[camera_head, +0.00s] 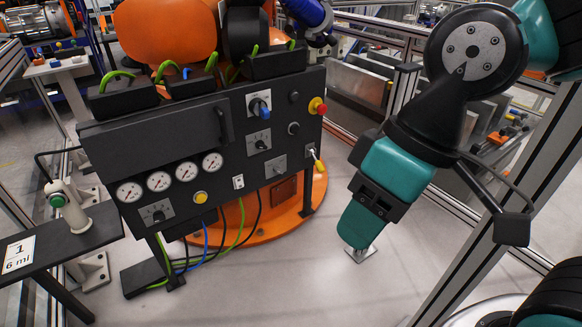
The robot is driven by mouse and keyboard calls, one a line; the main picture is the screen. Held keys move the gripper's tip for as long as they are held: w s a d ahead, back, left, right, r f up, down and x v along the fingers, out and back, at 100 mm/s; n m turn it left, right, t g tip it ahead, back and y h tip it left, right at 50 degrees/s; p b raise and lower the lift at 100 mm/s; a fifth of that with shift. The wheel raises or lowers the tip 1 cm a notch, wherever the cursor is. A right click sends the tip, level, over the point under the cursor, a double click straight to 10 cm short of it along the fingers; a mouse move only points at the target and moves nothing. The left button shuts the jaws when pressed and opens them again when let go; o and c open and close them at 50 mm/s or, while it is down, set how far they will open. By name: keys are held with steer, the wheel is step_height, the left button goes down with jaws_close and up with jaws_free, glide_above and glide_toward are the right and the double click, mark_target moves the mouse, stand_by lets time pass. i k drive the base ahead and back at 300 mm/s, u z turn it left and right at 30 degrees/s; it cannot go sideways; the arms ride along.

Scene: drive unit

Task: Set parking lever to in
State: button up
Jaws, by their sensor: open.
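The black control panel (240,165) stands at the centre left. Near its right edge is a small lever (315,158) with a pale plate and a yellow end, which looks like the parking lever. Its yellow end points down and slightly right. Its label is too small to read. My gripper (362,248) hangs at the end of my teal and black arm, to the right of the panel and lower than the lever. It is open and touches nothing that I can see. Its fingertips are small and hard to make out.
The panel also bears a blue rotary knob (259,107), a red and yellow stop button (317,105) and several gauges. An orange round base (262,225) lies behind the panel. A side table (45,250) stands at the left. Bare floor (300,280) lies in front.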

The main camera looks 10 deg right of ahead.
mark_target(318, 165)
steer(key=u, duration=0.35)
steer(key=i, duration=0.9)
steer(key=z, duration=0.35)
